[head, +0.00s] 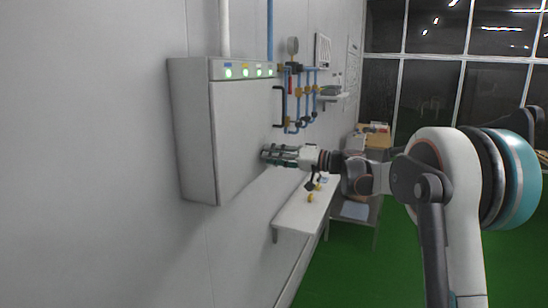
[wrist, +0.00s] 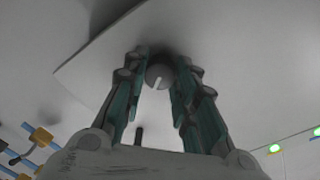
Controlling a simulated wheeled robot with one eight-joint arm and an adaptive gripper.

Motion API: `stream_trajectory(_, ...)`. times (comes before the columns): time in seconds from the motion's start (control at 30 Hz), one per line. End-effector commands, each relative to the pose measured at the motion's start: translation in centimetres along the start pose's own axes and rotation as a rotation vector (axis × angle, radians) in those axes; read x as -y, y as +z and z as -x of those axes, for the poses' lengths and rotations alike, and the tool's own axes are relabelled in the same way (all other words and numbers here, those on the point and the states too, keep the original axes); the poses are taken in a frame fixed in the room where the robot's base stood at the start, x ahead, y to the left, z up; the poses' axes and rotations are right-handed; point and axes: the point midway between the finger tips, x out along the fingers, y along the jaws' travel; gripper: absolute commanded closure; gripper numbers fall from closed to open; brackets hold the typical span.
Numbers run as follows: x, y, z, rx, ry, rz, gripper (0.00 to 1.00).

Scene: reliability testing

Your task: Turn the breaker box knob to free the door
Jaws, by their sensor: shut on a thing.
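The breaker box (head: 190,130) is a pale grey cabinet on the wall in the head view. Its door (head: 238,135) looks closed and has a black handle (head: 279,105) near its right edge. My gripper (head: 265,154) is at the lower right part of the door. In the wrist view my gripper (wrist: 162,62) has its two green-lined fingers on either side of the round grey knob (wrist: 158,76), shut on it. The knob has a white pointer mark, slightly tilted. The knob is hidden behind the fingers in the head view.
Green lit indicators (head: 245,72) run along the box's top strip. Blue pipes with valves and a gauge (head: 293,46) are on the wall beyond. A white shelf (head: 300,212) with small yellow items is below my gripper. Green floor (head: 400,270) is open at right.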

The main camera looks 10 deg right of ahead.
Motion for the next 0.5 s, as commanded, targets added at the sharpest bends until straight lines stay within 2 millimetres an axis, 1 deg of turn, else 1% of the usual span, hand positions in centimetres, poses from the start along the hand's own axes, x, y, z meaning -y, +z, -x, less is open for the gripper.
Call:
stream_trajectory(0.23, -0.02, -0.05, 0.03, 0.001, 0.000, -0.089, 0.97)
stream_trajectory(0.5, -0.02, -0.06, 0.03, 0.002, 0.000, -0.118, 0.97)
